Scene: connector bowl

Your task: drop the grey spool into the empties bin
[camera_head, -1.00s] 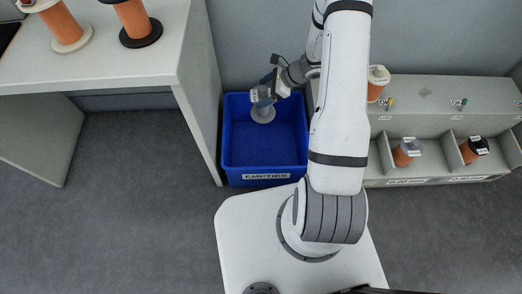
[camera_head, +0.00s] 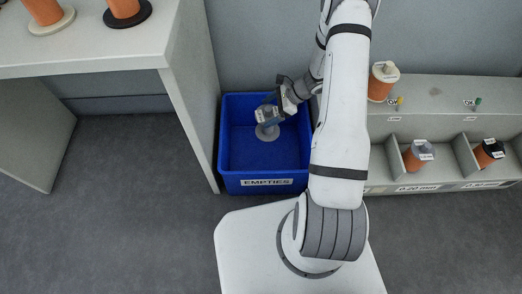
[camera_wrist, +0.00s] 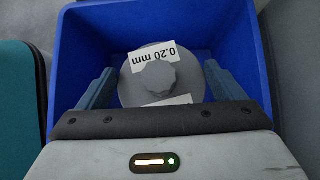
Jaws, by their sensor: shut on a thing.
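The grey spool (camera_head: 267,133) is in my gripper (camera_head: 271,115), within the outline of the blue empties bin (camera_head: 265,182). In the wrist view the grey spool (camera_wrist: 138,88) shows its round flange and ridged knob, with a white "0.20 mm" label. The two blue-grey fingers of my gripper (camera_wrist: 157,76) stand on either side of it. The blue bin walls (camera_wrist: 85,45) surround the spool there. I cannot tell how far the spool is above the bin floor.
A pale shelf (camera_head: 110,55) with orange spools stands left of the bin. A grey rack (camera_head: 440,120) on the right holds an orange spool on top (camera_head: 382,82) and two in compartments (camera_head: 418,155) (camera_head: 487,153). A grey wall is behind the bin.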

